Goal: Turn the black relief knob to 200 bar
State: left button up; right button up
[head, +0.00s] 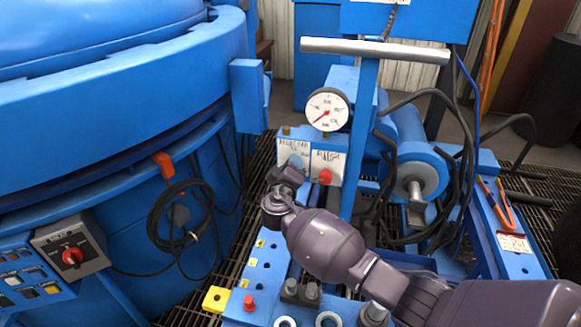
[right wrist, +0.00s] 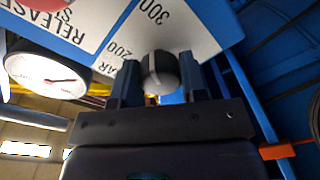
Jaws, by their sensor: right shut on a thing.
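The black relief knob (right wrist: 160,72) shows in the right wrist view, round and dark with a pale line across its face. It sits at the edge of a white scale plate (right wrist: 185,25) printed with 200 and 300. My right gripper (right wrist: 160,80) is shut on the knob, one finger on each side. In the head view my right gripper (head: 288,172) is at the left white plate and largely covers the knob. Exactly which mark the line meets I cannot tell. My left gripper is not in view.
A round pressure gauge (head: 327,109) with a red needle is above the plates. A red knob (head: 325,177) sits on the plate just right of my gripper. A blue post (head: 360,140) with a grey crossbar (head: 375,50) stands close by. Black hoses hang at the right.

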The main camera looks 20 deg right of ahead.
jog(key=shift+r+n+p, duration=0.2)
jog(key=shift+n+p, duration=0.2)
jog(key=shift+n, duration=0.7)
jog(key=n+p, duration=0.1)
jog(key=n, duration=0.1)
jog(key=shift+n, duration=0.3)
jog(key=n+p, duration=0.1)
jog(key=n, duration=0.1)
jog(key=shift+n, duration=0.3)
jog(key=shift+f+n+g+p, duration=0.15)
jog(key=shift+n+g+p, duration=0.2)
jog(key=shift+n, duration=0.85)
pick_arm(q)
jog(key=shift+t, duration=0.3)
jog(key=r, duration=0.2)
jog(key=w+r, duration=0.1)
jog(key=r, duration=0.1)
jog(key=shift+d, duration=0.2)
pick_arm(e)
jog(key=shift+n, duration=0.3)
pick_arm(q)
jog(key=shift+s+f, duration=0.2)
pick_arm(e)
jog(key=shift+f+n, duration=0.15)
jog(key=shift+n, duration=0.15)
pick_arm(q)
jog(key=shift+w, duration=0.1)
